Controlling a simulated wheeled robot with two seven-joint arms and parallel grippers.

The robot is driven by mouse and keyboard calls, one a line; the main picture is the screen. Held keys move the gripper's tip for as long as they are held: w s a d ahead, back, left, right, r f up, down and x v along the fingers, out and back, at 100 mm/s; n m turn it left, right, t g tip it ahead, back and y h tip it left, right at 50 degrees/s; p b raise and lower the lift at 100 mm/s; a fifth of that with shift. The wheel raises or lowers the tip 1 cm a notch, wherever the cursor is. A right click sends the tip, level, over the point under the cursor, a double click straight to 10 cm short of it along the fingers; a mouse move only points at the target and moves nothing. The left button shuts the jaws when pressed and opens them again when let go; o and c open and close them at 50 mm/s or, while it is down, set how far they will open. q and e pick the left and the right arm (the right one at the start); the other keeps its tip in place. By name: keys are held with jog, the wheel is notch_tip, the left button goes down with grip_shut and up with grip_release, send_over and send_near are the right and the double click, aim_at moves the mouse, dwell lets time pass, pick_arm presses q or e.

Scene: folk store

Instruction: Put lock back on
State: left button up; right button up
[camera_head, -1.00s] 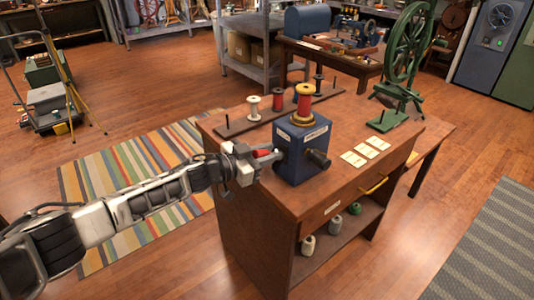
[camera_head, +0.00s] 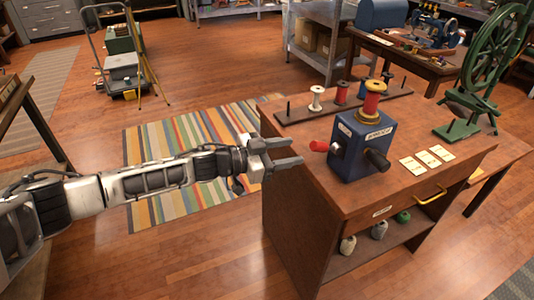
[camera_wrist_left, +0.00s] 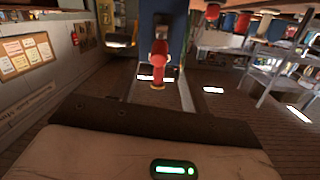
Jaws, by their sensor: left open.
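A blue box (camera_head: 362,146) with white labels stands on the brown wooden cabinet (camera_head: 315,192). A red knob-like piece (camera_head: 319,146) sticks out of its left side; no separate padlock shows, so I cannot tell whether this piece is the lock. In the left wrist view the red piece (camera_wrist_left: 158,66) is ahead, against the box (camera_wrist_left: 163,28). My right gripper is out of view.
A rack (camera_head: 345,106) with several spools and pegs lies behind the box. Paper cards (camera_head: 427,159) lie to its right, by a green spinning wheel (camera_head: 475,80). The cabinet's left edge is under my gripper. A striped rug (camera_head: 165,135) covers the floor left.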

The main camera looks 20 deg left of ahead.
pick_arm(q)
jog(key=v, duration=0.5)
dwell(0.7)
jog(key=s+d+f+n+t+y, duration=0.2)
jog(key=s+d+f+n, duration=0.2)
jog(key=s+d+f, duration=0.45)
jog(key=s+a+f+n+g+y, duration=0.1)
jog(key=s+a+f+n+y, duration=0.1)
jog(key=s, duration=0.5)
jog(key=s+a+f+n+g+y, duration=0.1)
jog(key=s+a+f+n+y, duration=0.2)
jog(key=s+f, duration=0.4)
jog(key=s+a+y, duration=0.1)
jog(key=y, duration=0.1)
jog(key=shift+s+f+g+y, duration=0.3)
jog(key=shift+f+y, duration=0.05)
jog(key=shift+y, duration=0.05)
